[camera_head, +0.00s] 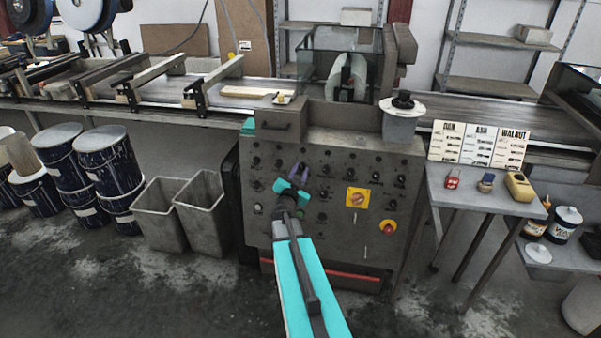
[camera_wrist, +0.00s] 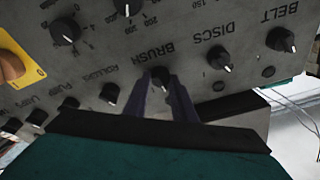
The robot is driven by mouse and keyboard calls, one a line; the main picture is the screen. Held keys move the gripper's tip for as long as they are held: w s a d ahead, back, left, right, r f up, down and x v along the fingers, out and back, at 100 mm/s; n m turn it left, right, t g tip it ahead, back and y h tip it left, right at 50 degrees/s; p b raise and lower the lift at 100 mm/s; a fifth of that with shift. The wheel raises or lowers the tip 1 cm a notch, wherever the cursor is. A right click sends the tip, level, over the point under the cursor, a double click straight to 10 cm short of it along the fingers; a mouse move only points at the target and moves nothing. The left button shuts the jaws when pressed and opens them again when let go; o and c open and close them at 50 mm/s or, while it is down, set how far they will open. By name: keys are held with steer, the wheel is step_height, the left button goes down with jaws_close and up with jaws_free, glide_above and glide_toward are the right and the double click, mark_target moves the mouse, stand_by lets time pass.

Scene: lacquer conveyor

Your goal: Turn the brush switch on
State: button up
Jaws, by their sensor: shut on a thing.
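The brush switch (camera_wrist: 160,76) is a small black knob beside the BRUSH label on the grey control panel (camera_head: 335,175). In the wrist view the lettering appears upside down. My gripper (camera_wrist: 163,88) has its two dark fingers closed on either side of this knob. In the head view my gripper (camera_head: 297,172) reaches the upper left part of the panel and hides the knob. The way the knob's pointer faces is hard to tell between the fingers.
The discs knob (camera_wrist: 220,58) and rollers knob (camera_wrist: 110,93) sit close on either side. A yellow-plated rotary switch (camera_head: 358,198) and a red-and-yellow button (camera_head: 388,228) are to the right. Grey bins (camera_head: 203,212) stand left of the panel, a small table (camera_head: 485,195) right.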

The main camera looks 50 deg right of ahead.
steer(key=m+g, duration=0.1)
steer(key=m, duration=0.4)
steer(key=shift+w, duration=0.15)
steer(key=shift+m+g, duration=0.5)
steer(key=shift+m, duration=1.5)
steer(key=shift+r, duration=0.1)
steer(key=o, duration=1.1)
steer(key=shift+c, duration=0.2)
